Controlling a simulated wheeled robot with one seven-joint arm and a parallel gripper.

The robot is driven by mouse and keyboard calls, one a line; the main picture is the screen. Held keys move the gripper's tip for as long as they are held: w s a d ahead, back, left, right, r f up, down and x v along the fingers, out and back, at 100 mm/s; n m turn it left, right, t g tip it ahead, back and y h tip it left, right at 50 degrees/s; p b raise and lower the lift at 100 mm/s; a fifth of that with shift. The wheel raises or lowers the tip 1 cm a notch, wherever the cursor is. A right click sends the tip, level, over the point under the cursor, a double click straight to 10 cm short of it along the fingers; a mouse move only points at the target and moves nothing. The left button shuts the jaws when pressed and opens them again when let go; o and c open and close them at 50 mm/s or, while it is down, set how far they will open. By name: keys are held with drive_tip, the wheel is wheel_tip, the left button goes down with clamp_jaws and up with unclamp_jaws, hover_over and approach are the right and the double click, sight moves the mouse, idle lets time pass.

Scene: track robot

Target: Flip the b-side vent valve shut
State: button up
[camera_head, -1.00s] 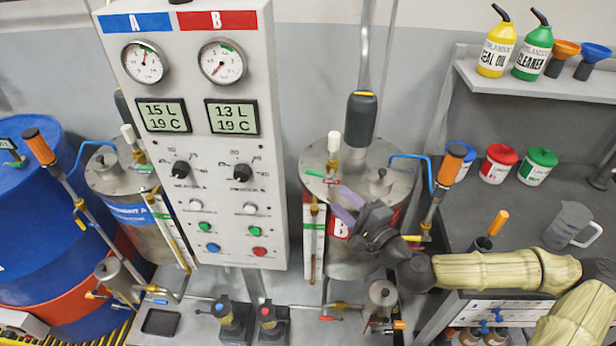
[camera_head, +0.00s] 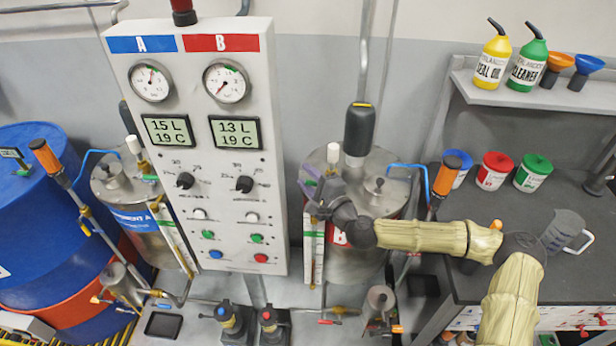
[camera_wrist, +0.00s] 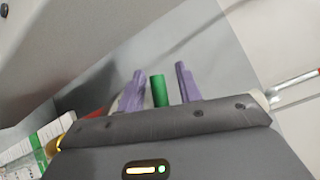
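The B tank (camera_head: 399,190) stands right of the control panel, with a white-capped fitting (camera_head: 333,154) on its lid. My gripper (camera_head: 308,187) is at the left edge of this lid, beside the panel, and its dark body hides the valve there in the head view. In the wrist view the two purple fingers of my gripper (camera_wrist: 159,72) are apart. A green lever end (camera_wrist: 158,92), seemingly the vent valve's handle, stands between them with a small gap on each side. It does not look clamped.
The panel (camera_head: 270,150) with A and B gauges is close on the left of my gripper. A dark-handled pipe (camera_head: 360,130) rises behind it. A blue hose (camera_head: 408,168) and an orange-handled lever (camera_head: 447,175) stand to the right, before the grey bench (camera_head: 480,215).

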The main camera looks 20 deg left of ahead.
clamp_jaws()
drive_tip(key=shift+f+n+g+h+p, duration=0.3)
drive_tip(key=shift+n+h+p, duration=0.1)
drive_tip(key=shift+n+p, duration=0.3)
drive_tip(key=shift+f+n+h+p, duration=0.4)
drive_tip(key=shift+f+h, duration=0.1)
unclamp_jaws()
